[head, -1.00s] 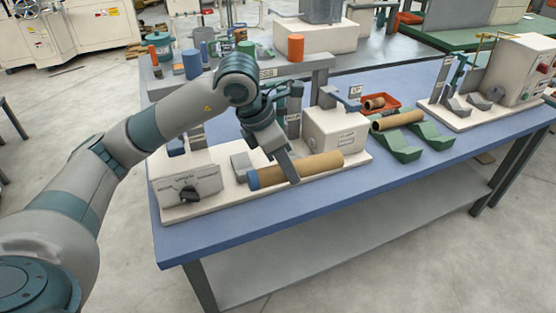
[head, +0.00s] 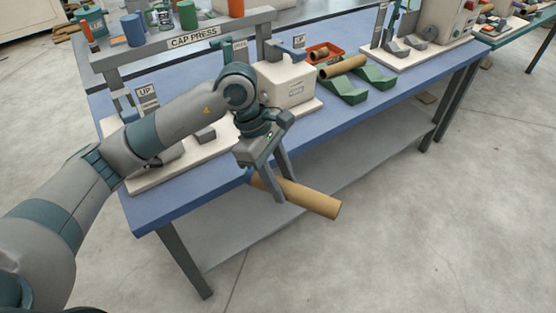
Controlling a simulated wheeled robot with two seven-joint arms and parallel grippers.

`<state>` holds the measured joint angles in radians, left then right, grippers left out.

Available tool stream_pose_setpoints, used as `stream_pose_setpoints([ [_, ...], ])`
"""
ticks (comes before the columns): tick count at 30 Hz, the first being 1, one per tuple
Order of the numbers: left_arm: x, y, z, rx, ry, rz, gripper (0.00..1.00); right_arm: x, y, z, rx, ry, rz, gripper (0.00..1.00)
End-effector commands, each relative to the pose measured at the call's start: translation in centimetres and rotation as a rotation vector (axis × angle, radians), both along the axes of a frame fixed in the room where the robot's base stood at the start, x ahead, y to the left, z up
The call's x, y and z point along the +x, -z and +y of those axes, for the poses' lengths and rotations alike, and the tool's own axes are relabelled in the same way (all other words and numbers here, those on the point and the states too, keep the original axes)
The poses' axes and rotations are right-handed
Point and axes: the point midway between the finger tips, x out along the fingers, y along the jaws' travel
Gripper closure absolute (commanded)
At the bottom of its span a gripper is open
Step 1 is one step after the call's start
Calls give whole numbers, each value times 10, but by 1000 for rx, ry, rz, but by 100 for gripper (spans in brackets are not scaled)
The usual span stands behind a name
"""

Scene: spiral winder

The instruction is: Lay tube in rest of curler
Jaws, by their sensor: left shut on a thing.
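My left gripper (head: 282,189) is shut around a brown cardboard tube (head: 314,199). The tube slants down to the right, in front of the table's front edge. No tube shows in those blocks. My right gripper is not in view.
The cap press (head: 194,42) stands behind my left arm, with its white box (head: 287,83) at the right. Another brown tube (head: 343,67) lies on green cradles (head: 349,91). A red tray (head: 322,52) is behind it. The blue tabletop (head: 408,82) right of the cradles is clear.

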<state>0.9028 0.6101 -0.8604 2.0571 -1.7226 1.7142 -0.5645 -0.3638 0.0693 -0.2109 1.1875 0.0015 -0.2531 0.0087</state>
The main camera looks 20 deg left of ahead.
Motion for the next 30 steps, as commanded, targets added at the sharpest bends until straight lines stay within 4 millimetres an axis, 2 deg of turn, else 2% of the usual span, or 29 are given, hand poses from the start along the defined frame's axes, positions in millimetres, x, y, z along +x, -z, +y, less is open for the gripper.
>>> stream_pose_setpoints([
  [11, -37, 67, 15, 2, 670, 5, 88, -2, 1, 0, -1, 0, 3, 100],
  [18, -63, 107, 48, 3, 1082, 6, 88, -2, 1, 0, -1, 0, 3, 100],
  [24, -76, 127, 82, 1, 1281, 3, 88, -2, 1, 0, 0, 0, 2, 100],
  [30, -80, 134, 95, 0, 1348, -1, 88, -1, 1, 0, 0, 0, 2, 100],
])
